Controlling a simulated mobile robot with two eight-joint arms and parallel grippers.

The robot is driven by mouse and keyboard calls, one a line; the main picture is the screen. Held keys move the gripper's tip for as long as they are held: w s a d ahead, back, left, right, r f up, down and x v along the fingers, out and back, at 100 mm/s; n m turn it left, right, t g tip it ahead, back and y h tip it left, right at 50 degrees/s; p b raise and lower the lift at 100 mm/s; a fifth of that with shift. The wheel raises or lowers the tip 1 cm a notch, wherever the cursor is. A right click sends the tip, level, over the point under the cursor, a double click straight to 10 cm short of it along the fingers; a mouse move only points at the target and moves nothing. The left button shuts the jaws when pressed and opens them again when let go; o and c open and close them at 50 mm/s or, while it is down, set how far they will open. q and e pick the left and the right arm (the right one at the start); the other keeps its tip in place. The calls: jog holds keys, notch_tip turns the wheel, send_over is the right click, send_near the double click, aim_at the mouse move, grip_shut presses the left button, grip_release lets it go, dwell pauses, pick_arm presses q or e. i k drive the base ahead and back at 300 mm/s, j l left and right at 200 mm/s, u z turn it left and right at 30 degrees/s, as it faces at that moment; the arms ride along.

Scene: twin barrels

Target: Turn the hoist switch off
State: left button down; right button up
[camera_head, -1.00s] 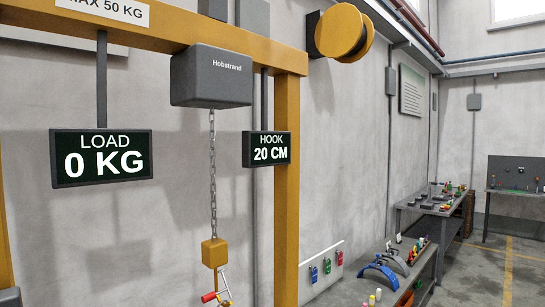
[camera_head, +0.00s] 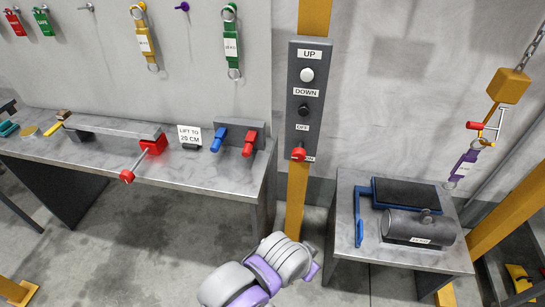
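The hoist switch is a red-knobbed lever (camera_head: 298,153) low on a dark grey control panel (camera_head: 317,70) on a yellow post. Its knob sits below the OFF label (camera_head: 302,127) and partly covers a lower label, of which only the end shows. Above are a white UP button (camera_head: 307,75) and a black DOWN button (camera_head: 303,110). A grey and purple part of one of my arms (camera_head: 245,282) rises from the bottom edge, below the panel and apart from it. No gripper fingers can be made out.
A bench (camera_head: 90,165) at the left bears a long bar, a red-handled lever and blue and red clamps. At the right, a small table (camera_head: 345,200) bears a dark cylinder and a blue frame. A hook block (camera_head: 508,86) hangs beyond it. Floor shows between bench and table.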

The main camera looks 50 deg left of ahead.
aim_at(299, 154)
jog(key=u, duration=1.4)
jog(key=i+j+z, duration=0.1)
jog(key=j+z, duration=0.2)
jog(key=j, duration=1)
